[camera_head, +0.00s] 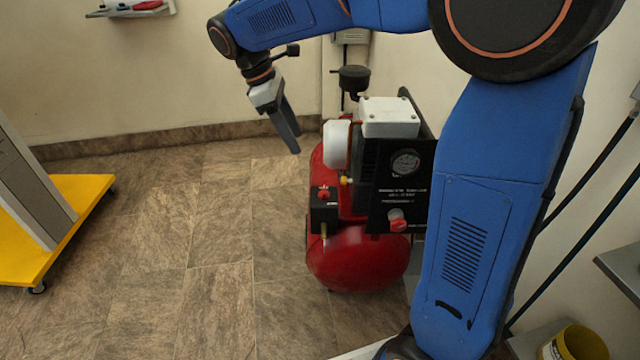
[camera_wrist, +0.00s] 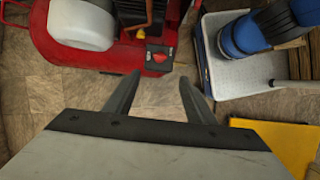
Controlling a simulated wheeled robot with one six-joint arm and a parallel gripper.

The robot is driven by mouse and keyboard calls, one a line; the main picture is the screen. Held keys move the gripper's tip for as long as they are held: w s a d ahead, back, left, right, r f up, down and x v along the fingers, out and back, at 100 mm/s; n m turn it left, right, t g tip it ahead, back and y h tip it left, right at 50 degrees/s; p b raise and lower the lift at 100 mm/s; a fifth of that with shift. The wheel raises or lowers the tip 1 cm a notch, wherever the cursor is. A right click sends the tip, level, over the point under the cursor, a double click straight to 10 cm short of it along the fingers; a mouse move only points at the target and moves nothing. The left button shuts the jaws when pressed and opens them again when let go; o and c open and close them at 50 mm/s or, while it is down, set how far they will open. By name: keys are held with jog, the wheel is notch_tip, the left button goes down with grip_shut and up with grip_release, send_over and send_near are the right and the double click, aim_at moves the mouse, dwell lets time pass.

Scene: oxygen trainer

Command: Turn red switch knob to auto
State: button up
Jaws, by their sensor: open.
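A red compressor tank (camera_head: 360,258) stands on the floor, also at the top left of the wrist view (camera_wrist: 75,50). A small black switch box on its left front carries a red knob (camera_head: 323,192); the red knob in the wrist view (camera_wrist: 159,58) seems to be the same one. Its setting is too small to read. My gripper (camera_head: 292,148) is open and empty, pointing down, above and left of the switch box in the head view. In the wrist view its two fingertips (camera_wrist: 160,78) are apart, just below the knob in the picture, not visibly touching it.
A black panel (camera_head: 405,190) with a gauge and another red knob (camera_head: 397,222) is on the compressor's right. A yellow wheeled base (camera_head: 75,228) is at the left. Tiled floor (camera_head: 220,240) between them is clear. A wall shelf (camera_head: 130,12) is at the upper left.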

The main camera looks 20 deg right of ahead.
aim_at(323, 189)
jog(key=x, duration=1.7)
jog(key=shift+f, duration=0.2)
jog(key=c, duration=1)
